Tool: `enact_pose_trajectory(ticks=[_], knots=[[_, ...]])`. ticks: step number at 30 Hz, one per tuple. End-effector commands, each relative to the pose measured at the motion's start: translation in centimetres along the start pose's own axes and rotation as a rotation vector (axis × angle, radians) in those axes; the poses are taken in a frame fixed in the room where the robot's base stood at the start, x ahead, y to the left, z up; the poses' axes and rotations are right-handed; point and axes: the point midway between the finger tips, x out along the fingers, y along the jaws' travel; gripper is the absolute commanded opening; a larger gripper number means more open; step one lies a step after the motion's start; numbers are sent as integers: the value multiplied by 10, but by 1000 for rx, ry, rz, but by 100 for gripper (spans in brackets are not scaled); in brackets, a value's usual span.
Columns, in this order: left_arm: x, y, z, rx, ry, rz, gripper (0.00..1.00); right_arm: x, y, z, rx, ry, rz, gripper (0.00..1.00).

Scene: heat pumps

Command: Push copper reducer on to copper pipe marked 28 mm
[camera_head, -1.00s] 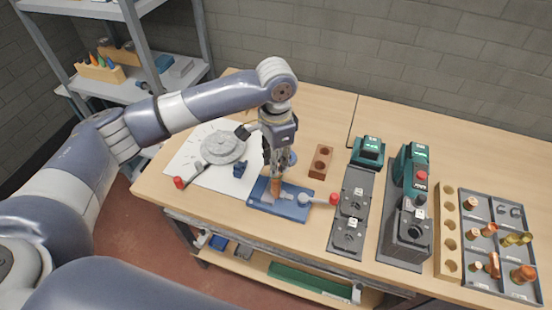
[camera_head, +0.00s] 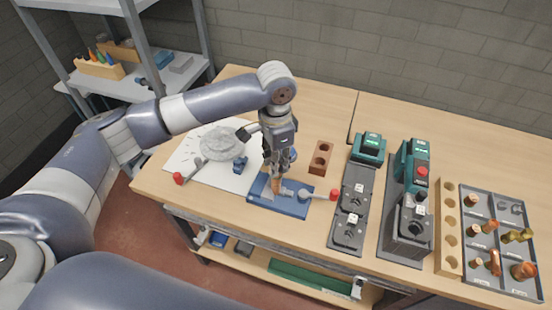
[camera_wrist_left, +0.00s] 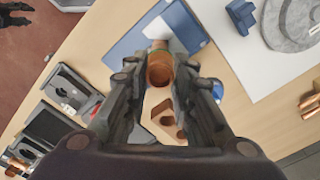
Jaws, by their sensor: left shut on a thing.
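My left gripper (camera_head: 274,182) is above the blue clamp fixture (camera_head: 292,208), pointing down. Its fingers are shut on a copper reducer (camera_head: 277,187), which also shows between the fingers in the left wrist view (camera_wrist_left: 160,70). The reducer is a short, hollow copper piece with its open end facing the wrist camera. A paler copper end (camera_wrist_left: 158,45) shows just beyond it over the fixture and may be the pipe. I cannot tell whether the two touch, and no 28 mm mark is readable. My right gripper is not in view.
A clamp handle with a red knob (camera_head: 334,195) sticks out right of the fixture. A wooden block with holes (camera_head: 320,158) stands behind. Dark machines (camera_head: 405,230) and a grey tray of copper fittings (camera_head: 500,245) are to the right. A round grey tool (camera_head: 222,141) lies left.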

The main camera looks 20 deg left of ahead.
Motion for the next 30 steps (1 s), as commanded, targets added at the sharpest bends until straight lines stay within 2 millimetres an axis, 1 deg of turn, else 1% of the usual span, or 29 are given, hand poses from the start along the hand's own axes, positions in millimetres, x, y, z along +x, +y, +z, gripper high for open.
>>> enact_pose_trajectory(ticks=[6,7,8,9,10,19,22,26,30], knots=[[3,1,0,0,-1,1,2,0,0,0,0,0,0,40],[3,1,0,0,-2,1,28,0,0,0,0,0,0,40],[3,1,0,1,-2,2,35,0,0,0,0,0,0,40],[3,1,0,1,-2,2,44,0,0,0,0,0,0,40],[3,1,0,0,-2,2,47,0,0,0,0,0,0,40],[2,0,0,0,-1,1,47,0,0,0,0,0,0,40],[-4,0,0,0,0,0,47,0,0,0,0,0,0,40],[-22,0,-1,1,2,0,47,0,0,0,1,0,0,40],[-52,0,-1,1,2,0,47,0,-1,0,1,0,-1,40]])
